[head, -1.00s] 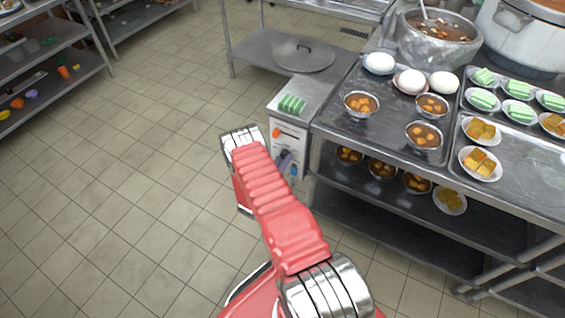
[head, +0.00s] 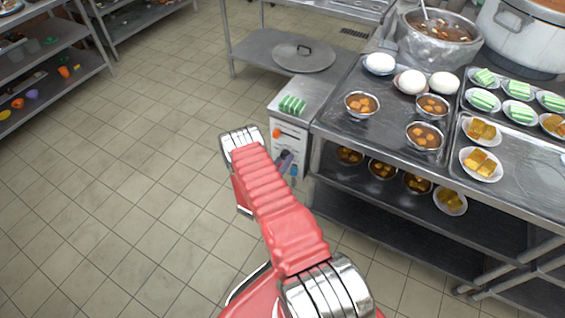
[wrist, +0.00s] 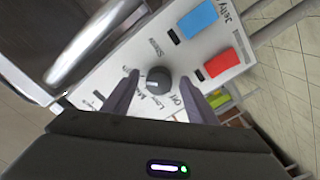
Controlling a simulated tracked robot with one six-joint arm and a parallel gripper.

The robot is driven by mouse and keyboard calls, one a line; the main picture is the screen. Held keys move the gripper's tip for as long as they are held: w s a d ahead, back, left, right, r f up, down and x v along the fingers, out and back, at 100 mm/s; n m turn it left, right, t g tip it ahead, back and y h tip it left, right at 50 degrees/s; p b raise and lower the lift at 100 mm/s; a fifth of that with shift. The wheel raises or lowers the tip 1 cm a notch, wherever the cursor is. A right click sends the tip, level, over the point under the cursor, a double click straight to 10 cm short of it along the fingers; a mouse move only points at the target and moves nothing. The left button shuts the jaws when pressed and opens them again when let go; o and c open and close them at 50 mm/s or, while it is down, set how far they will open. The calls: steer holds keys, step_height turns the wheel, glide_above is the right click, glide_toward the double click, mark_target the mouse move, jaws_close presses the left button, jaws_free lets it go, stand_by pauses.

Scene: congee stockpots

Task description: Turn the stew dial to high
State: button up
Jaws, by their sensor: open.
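The stew dial (wrist: 158,80) is a dark round knob on a white control panel (wrist: 208,40). "Stew" is printed beside it, with "Low" and "Off" among the labels around it. A pale mark shows on the knob, but its exact setting is hard to read. My gripper (wrist: 160,77) is open, its two dark fingers on either side of the dial; contact cannot be told. In the head view the panel (head: 289,136) is on the counter's end, and my gripper (head: 286,160) is partly hidden by my red arm.
Blue (wrist: 198,19) and red (wrist: 222,63) blocks sit on the panel near the dial. A curved metal handle (wrist: 90,45) is close by on the left. The counter (head: 335,112) holds bowls and plates of food. Open tiled floor (head: 130,200) lies left of my arm.

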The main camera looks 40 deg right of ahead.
steer(key=v, duration=1.3)
steer(key=shift+a, duration=0.25)
